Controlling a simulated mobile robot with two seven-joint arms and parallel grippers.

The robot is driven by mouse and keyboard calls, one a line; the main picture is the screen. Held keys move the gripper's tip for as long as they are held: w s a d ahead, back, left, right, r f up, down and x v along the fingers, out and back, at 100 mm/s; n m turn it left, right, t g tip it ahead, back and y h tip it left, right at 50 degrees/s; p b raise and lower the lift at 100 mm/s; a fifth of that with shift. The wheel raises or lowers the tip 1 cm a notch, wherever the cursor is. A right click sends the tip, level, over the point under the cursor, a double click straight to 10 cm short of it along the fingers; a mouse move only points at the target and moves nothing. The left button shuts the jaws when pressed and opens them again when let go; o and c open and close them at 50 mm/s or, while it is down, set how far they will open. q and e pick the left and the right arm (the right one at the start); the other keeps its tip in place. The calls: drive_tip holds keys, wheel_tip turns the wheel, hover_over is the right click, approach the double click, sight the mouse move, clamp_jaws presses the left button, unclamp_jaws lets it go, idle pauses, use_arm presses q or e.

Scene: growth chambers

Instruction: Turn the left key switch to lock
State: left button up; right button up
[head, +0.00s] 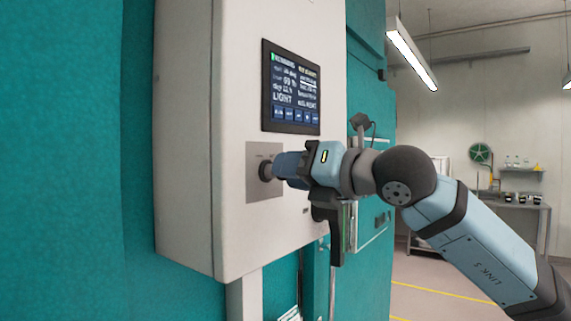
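The key switch (265,171) is a dark round knob on a grey square plate (252,186), fixed to the front of a white control box. My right gripper (277,167) comes in from the right with its tip at the knob. The gripper hides part of the knob and plate, so I cannot tell whether its fingers are closed on the knob or only next to it. The switch's key and its turn position are not clear. Small markings on the plate are too small to read. My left gripper is not in view. I see only this one switch.
The white control box (186,150) carries a lit display (291,88) above the switch. Teal chamber walls (60,160) stand left and behind. At the back right are a bench (500,203), a shelf with glassware and a green reel (480,154). Open floor with yellow lines lies lower right.

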drive_tip(key=shift+w+a, duration=0.45)
drive_tip(key=shift+a, duration=0.15)
drive_tip(key=c, duration=0.6)
drive_tip(key=shift+f, duration=0.1)
